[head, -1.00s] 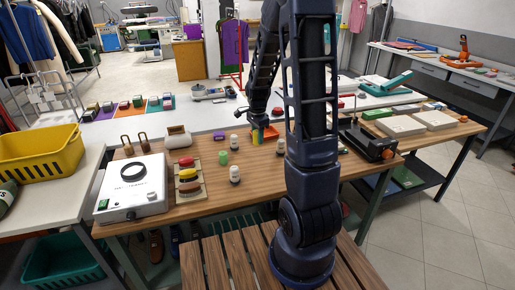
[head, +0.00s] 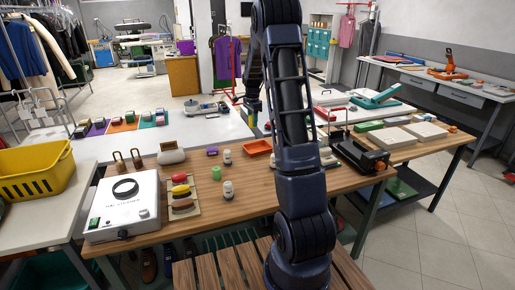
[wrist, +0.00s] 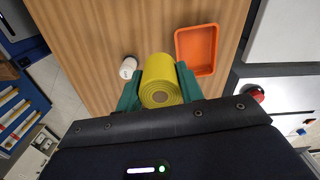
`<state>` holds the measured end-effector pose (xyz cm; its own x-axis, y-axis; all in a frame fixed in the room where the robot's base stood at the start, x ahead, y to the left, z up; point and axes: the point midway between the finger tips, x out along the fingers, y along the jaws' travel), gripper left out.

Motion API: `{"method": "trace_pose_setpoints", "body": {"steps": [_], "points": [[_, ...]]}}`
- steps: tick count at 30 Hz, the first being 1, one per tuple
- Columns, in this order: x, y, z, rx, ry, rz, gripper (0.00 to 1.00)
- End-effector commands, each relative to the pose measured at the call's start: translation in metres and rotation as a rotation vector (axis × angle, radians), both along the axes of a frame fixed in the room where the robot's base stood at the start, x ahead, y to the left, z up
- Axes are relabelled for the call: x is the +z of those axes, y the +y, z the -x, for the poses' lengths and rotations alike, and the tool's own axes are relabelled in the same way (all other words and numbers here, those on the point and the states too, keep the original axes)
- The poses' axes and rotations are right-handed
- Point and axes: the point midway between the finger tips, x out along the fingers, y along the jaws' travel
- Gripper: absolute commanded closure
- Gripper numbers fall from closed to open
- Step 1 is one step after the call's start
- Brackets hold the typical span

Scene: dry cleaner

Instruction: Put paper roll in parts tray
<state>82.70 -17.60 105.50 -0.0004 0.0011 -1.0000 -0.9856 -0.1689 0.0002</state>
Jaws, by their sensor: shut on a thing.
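The paper roll (wrist: 160,72) is a yellow cylinder with a brown core. In the wrist view my gripper (wrist: 158,84) is shut on it, with a green finger on each side. The parts tray (wrist: 197,50) is a shallow orange tray to the right of the roll, apart from it in that view, and looks empty. In the head view the tray (head: 258,148) lies on the wooden table, and my gripper (head: 252,108) is raised behind it. The roll is too small to make out clearly there.
A white bottle (wrist: 128,67) stands left of the roll. A black device (head: 358,152) stands right.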

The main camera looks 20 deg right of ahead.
Motion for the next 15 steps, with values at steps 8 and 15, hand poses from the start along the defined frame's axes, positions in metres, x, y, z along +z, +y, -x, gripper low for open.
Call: {"method": "trace_pose_setpoints", "body": {"steps": [8,15], "points": [[-0.005,-0.043,-0.072,-0.012,-0.001,0.001,0.85],[-0.008,-0.061,-0.1,-0.013,-0.001,0.001,0.85]]}}
